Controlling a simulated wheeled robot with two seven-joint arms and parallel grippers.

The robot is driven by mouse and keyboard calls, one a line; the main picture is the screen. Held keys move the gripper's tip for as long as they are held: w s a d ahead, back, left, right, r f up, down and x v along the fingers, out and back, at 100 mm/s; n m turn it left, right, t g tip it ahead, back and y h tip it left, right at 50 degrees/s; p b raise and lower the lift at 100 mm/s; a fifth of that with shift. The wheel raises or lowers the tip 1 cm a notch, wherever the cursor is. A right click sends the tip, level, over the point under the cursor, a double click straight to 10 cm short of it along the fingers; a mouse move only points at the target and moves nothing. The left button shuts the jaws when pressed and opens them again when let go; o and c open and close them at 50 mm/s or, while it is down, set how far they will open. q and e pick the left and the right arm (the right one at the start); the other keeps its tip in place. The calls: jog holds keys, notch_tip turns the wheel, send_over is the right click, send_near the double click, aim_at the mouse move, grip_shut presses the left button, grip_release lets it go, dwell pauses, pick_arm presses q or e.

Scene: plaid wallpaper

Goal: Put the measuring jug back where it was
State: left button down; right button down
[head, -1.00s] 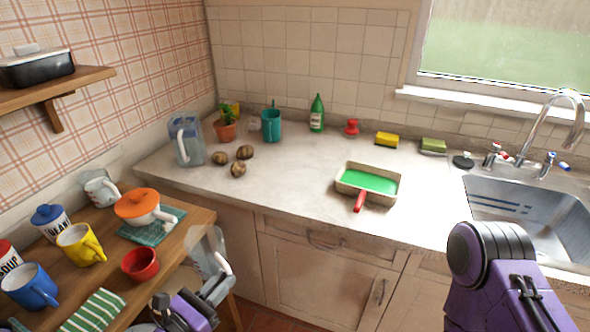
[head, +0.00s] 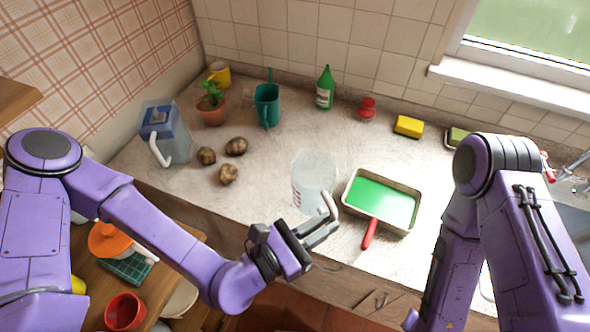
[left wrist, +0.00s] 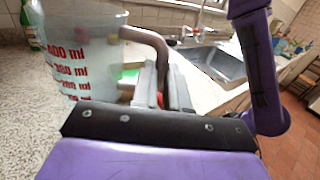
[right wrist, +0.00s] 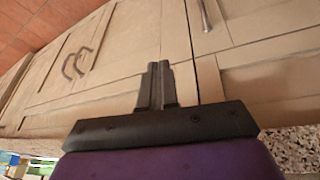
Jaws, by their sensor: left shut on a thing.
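The measuring jug (head: 313,180) is clear and translucent, with red ml markings that show in the left wrist view (left wrist: 80,60). It is upright at the counter's front part, left of the paint tray; I cannot tell whether its base touches the counter. My left gripper (head: 326,222) is shut on the jug's grey handle, which also shows in the left wrist view (left wrist: 150,45). My right gripper (right wrist: 156,85) is shut and empty, in front of the cupboard fronts; its fingers are hidden in the head view.
The paint tray (head: 410,228) with green inside and a red handle lies right of the jug. Potatoes (head: 228,174), a water filter jug (head: 172,135), a teal watering can (head: 267,104) and a green bottle (head: 325,88) stand behind and left. Counter between potatoes and jug is clear.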

aim_at(303, 210)
pick_arm(q)
jog(key=w+a+f+b, duration=0.1)
jog(key=b, duration=0.4)
jog(key=w+a+f+b, duration=0.1)
jog(key=w+f+b, duration=0.1)
jog(key=b, duration=0.3)
jog(key=shift+a+f, duration=0.2)
jog(key=shift+a, duration=0.1)
jog(key=w, duration=0.1)
jog(key=w+b, duration=0.1)
jog(key=w+f, duration=0.1)
jog(key=shift+a, duration=0.4)
jog(key=w+f, duration=0.1)
jog(key=f, duration=0.1)
jog(key=w+a+f, duration=0.1)
jog(key=w+f, duration=0.1)
jog(key=f, duration=0.1)
jog(key=w+f+p, duration=0.1)
jog(key=w+f, duration=0.1)
jog(key=f, duration=0.1)
jog(key=shift+a+f, duration=0.25)
jog(key=shift+a, duration=0.15)
jog(key=shift+s+r, duration=0.1)
jog(key=shift+s, duration=0.05)
